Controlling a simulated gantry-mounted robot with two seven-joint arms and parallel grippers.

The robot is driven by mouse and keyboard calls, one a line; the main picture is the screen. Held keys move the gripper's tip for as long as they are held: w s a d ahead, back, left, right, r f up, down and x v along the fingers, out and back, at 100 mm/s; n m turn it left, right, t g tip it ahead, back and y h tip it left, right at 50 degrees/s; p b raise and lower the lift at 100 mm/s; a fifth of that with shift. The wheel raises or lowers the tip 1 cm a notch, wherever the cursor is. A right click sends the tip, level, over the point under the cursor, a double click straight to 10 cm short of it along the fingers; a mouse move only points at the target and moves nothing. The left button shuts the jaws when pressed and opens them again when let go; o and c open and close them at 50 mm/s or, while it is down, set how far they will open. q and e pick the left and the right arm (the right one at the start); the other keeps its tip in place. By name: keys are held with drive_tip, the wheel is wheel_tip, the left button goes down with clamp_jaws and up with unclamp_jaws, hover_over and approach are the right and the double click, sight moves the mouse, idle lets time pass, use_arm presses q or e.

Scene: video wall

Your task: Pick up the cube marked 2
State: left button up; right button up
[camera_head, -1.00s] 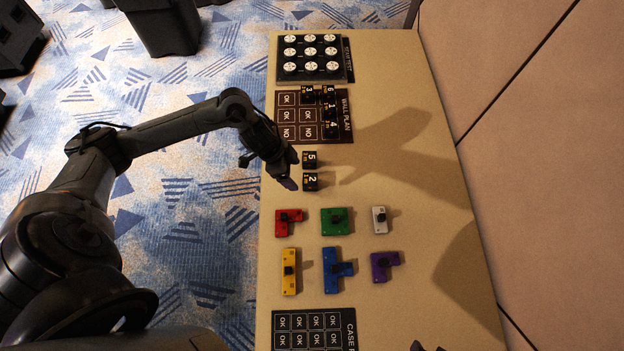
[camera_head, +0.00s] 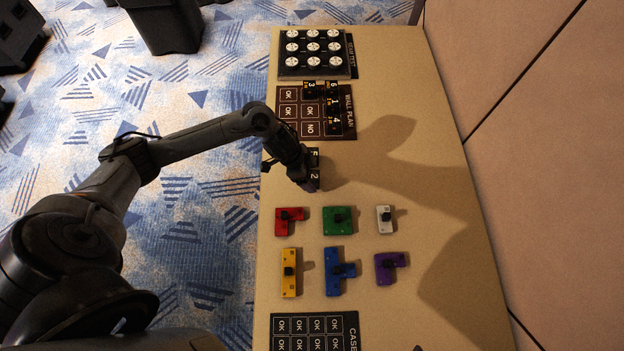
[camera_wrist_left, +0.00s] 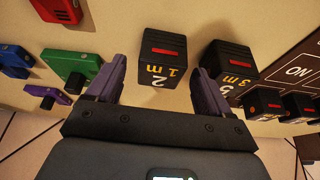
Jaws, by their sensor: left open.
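The black cube marked 2 (camera_head: 314,176) stands on the tan table, partly hidden by my left gripper (camera_head: 304,184) in the head view. In the left wrist view the cube marked 2 (camera_wrist_left: 161,60) shows a red bar and yellow lettering. My left gripper (camera_wrist_left: 159,66) is open there, with one purple-grey finger to each side of this cube. I cannot tell how far the fingertips reach down beside it. The cube marked 5 (camera_wrist_left: 226,68) stands close by, just past the right-hand finger. No hold on either cube shows.
The wall plan board (camera_head: 287,110) with several black cubes lies behind. Red (camera_head: 283,222), green (camera_head: 331,227) and blue (camera_head: 333,281) pieces, among others, lie in front. The table's right side is clear up to a tan partition (camera_head: 530,140).

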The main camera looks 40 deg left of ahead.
use_arm(q)
drive_tip(key=shift+x, duration=0.9)
drive_tip(key=c, duration=1.1)
drive_tip(key=shift+o, duration=0.2)
drive_tip(key=shift+r, duration=0.2)
